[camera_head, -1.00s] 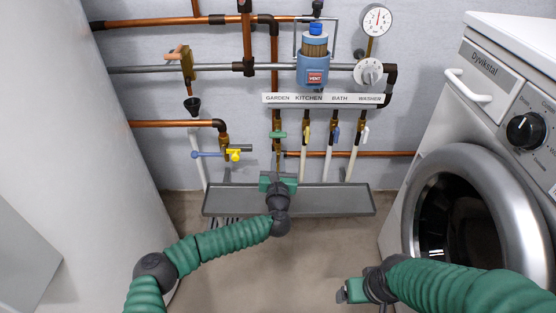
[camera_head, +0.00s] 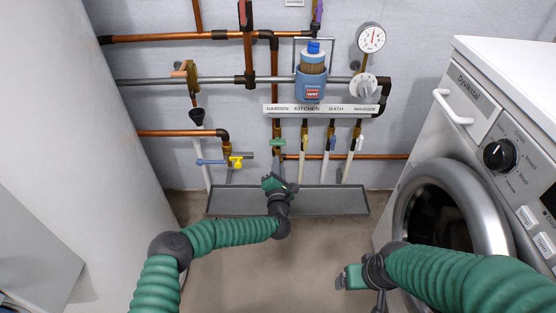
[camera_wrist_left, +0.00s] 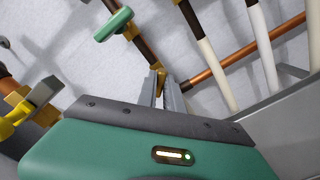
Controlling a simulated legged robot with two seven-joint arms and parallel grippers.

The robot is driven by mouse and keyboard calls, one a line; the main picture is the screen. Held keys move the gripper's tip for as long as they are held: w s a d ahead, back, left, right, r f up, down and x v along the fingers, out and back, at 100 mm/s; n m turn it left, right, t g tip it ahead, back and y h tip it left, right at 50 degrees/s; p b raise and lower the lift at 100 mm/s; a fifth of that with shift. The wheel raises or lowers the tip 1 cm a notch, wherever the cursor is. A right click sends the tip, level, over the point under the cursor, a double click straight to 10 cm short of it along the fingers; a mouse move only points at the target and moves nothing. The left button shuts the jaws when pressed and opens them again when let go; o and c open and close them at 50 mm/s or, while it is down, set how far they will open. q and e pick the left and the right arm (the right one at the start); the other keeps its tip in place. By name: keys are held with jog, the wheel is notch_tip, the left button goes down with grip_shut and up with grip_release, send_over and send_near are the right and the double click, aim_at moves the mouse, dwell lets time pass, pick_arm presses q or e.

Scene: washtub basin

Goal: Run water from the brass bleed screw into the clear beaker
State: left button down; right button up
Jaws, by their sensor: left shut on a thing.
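My left gripper (camera_head: 279,161) is at the foot of the garden branch, just under its green valve handle (camera_head: 278,142). Its fingers point up at the wall and are shut on a small brass piece, which I take to be the brass bleed screw (camera_wrist_left: 160,76); in the left wrist view the fingers (camera_wrist_left: 163,85) close around it. The green gripper body is tilted in the head view. My right gripper (camera_head: 341,281) is low, left of the washing machine; its fingers are too small to read. No clear beaker is visible, and I see no water running.
A grey trough (camera_head: 330,200) runs along the wall base below the pipes. A yellow-and-blue valve (camera_head: 235,161) is left of my left gripper. The washing machine (camera_head: 480,110) bounds the right, and a white cylinder (camera_head: 110,130) bounds the left. The floor between is clear.

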pick_arm(q)
jog(key=shift+d+f+m+p, duration=0.15)
jog(key=shift+m+p, duration=0.95)
jog(key=shift+m, duration=1)
jog(key=shift+d+f+m+p, duration=0.1)
jog(key=shift+m+p, duration=0.95)
jog(key=shift+m, duration=1.05)
jog(key=shift+s, duration=0.1)
jog(key=c, duration=1.6)
grip_release()
jog(key=shift+o, duration=0.6)
jog(key=shift+a, duration=0.15)
